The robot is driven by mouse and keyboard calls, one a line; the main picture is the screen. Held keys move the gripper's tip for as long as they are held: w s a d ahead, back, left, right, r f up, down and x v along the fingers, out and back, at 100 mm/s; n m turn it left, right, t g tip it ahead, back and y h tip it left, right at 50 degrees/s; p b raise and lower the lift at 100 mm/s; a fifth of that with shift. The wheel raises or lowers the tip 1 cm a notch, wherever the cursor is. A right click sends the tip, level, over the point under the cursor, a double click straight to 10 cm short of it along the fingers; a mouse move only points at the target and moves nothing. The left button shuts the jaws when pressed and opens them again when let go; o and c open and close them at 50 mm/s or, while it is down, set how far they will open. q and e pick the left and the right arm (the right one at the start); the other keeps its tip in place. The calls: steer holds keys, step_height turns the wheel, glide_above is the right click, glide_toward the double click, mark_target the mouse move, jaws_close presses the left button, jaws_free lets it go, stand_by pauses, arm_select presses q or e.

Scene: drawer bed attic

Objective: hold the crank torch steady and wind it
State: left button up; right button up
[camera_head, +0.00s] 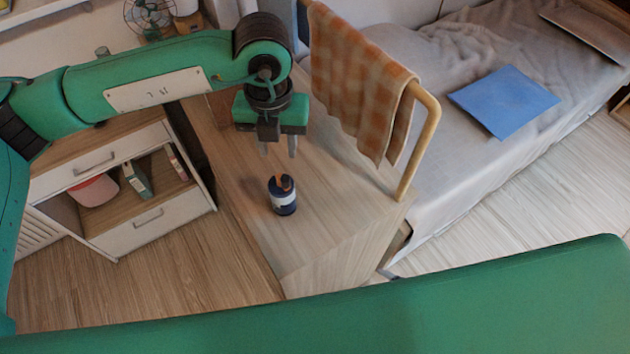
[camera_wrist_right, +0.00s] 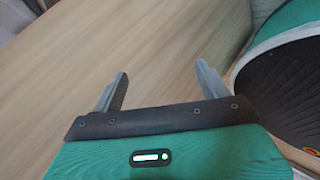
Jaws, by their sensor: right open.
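The crank torch (camera_head: 283,200) looks like a small dark blue cylinder with a white band and an orange-brown piece on top. It stands upright on the wooden top (camera_head: 325,205) near its left edge. My left gripper (camera_head: 278,148) hangs above and slightly behind the torch, fingers pointing down and apart, with nothing between them. It does not touch the torch. My right gripper (camera_wrist_right: 160,82) shows in the right wrist view with its fingers wide apart and empty, over a wood-grained surface. The torch is not in that view.
An orange checked towel (camera_head: 358,85) hangs on a wooden rail (camera_head: 418,140) along the right side of the top. Beyond it is a grey bed with a blue folder (camera_head: 503,101). An open-fronted white cabinet (camera_head: 150,232) stands left. A green part of my body crosses the foreground.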

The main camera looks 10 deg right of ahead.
steer(key=a+r+n+g+y, duration=0.45)
steer(key=a+r+n, duration=0.4)
steer(key=r, duration=0.75)
steer(key=a+r+n+g+y, duration=0.45)
steer(key=r+n, duration=0.65)
steer(key=r, duration=0.6)
steer(key=a+r+n+g+y, duration=0.45)
steer(key=a+r+n, duration=0.4)
steer(key=r, duration=0.75)
steer(key=n+t+h, duration=0.2)
steer(key=t, duration=1)
glide_above(295, 199)
steer(key=v, duration=0.5)
step_height(295, 199, down, 4)
step_height(295, 199, down, 7)
steer(key=shift+w+a+f, duration=0.1)
steer(key=shift+a+f, duration=0.05)
steer(key=x, duration=0.7)
steer(key=shift+w+a+f, duration=0.1)
steer(key=shift+a+f, duration=0.05)
steer(key=shift+a, duration=0.05)
